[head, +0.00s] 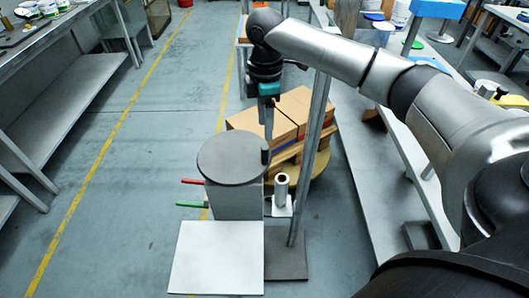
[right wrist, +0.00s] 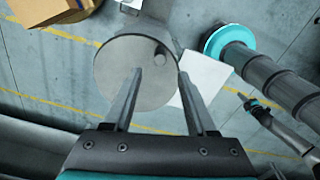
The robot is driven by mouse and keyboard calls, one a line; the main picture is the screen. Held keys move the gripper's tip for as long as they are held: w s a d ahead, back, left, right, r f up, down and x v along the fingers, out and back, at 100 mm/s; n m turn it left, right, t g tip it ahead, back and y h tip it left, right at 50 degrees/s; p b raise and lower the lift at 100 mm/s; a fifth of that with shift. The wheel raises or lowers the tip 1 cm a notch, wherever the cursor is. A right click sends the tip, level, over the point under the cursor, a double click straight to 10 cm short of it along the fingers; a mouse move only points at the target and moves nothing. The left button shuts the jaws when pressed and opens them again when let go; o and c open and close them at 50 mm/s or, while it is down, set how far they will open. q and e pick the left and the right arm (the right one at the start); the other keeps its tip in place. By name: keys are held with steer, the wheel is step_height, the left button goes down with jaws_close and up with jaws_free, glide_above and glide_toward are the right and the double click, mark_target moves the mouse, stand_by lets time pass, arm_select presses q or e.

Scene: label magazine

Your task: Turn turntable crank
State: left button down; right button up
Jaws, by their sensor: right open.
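The turntable is a round grey disc (head: 232,157) on a grey box-shaped pedestal. Its crank shows as a short dark upright knob (head: 265,156) near the disc's right edge. In the right wrist view the disc (right wrist: 120,75) fills the middle, with the knob (right wrist: 160,57) just beyond and between the fingertips. My right gripper (head: 268,138) points down just above the knob, open and empty; in its wrist view the fingers (right wrist: 160,72) stand apart. A small dark and teal part at the right of that view looks like my left gripper (right wrist: 247,100); its jaws are too small to read.
A white plate (head: 217,258) lies in front of the pedestal. Red (head: 192,181) and green (head: 190,204) bars stick out left. A white roll (head: 282,187), a metal post (head: 311,155) and cardboard boxes (head: 285,115) stand close on the right. Floor at left is clear.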

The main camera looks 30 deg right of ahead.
mark_target(265, 147)
step_height(265, 147, down, 10)
steer(key=shift+f+b, duration=0.1)
steer(key=shift+b, duration=0.35)
jaws_close()
stand_by(1.3)
